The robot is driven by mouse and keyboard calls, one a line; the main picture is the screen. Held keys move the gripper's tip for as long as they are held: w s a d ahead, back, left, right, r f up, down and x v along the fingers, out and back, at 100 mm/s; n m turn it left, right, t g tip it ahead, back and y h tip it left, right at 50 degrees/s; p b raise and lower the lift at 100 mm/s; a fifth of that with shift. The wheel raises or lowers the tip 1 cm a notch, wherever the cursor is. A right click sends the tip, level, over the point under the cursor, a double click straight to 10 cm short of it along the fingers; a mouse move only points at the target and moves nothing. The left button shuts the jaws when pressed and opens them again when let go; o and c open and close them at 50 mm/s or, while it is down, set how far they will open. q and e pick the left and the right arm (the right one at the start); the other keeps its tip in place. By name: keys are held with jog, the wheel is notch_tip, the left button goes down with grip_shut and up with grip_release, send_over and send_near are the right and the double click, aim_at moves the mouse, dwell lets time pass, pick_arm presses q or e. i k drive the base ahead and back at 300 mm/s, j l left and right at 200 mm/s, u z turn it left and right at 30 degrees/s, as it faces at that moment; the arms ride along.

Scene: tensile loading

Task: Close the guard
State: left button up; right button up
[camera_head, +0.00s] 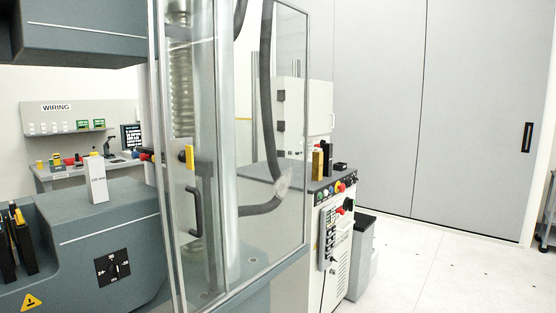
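The guard (275,110) is a tall clear panel enclosure with pale metal frame edges, standing in the middle of the view. A black bar handle (194,212) is on its left part, below a yellow block (189,157). Behind the clear panels are a ribbed metal column (181,85) and dark hoses (267,90). I cannot tell from this angle how far the guard stands open. The lower edge of the guard runs out of the picture. Neither of my grippers is in view.
A grey machine body with a black dial (113,268) fills the lower left, with a white box (96,180) on top. Black and yellow tools (21,240) stand at the left edge. A control cabinet (338,240) stands right of the guard. Floor (440,275) at right is clear.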

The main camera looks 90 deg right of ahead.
aim_at(185, 202)
jog(key=z, duration=2.35)
